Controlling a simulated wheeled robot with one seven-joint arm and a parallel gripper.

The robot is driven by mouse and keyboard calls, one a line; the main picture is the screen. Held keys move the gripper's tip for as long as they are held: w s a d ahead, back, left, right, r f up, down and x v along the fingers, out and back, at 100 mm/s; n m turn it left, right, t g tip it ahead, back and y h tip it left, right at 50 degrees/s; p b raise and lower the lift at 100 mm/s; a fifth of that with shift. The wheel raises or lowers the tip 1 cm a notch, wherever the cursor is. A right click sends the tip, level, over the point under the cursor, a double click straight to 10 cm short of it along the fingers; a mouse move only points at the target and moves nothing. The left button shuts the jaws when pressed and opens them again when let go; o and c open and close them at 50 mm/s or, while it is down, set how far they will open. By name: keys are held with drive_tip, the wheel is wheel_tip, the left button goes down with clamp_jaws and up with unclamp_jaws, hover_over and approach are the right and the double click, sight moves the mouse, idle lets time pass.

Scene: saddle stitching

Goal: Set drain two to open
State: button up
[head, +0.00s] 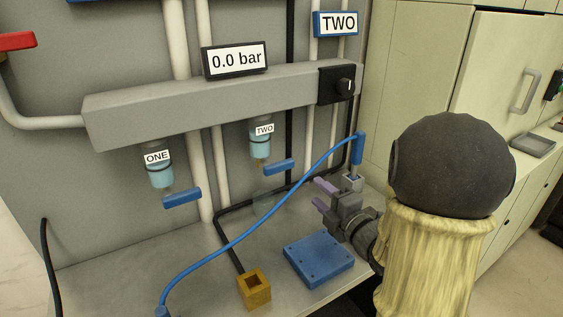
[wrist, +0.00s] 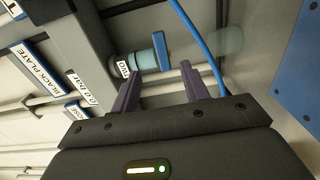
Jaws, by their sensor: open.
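Drain two is the blue lever (head: 279,167) under the light-blue bowl labelled TWO (head: 261,146), which hangs from the grey manifold. The lever sticks out to the right, roughly level. In the wrist view the lever (wrist: 161,48) stands at the end of the bowl (wrist: 145,57), just beyond my fingertips. My gripper (head: 321,194) is open and empty, to the right of the lever and a little lower, apart from it. Its two purple fingers also show in the wrist view (wrist: 160,70), with a clear gap between them.
Bowl ONE (head: 160,174) with its own blue lever (head: 183,198) hangs further left. A blue plate (head: 319,259) and a yellow block (head: 254,289) are on the bench. The display (head: 235,59) reads 0.0 bar.

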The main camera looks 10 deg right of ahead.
sight(288, 167)
drive_tip(key=p+x, duration=0.9)
drive_tip(key=x, duration=0.8)
drive_tip(key=shift+w+a+p, duration=0.15)
drive_tip(key=shift+p, duration=0.25)
clamp_jaws()
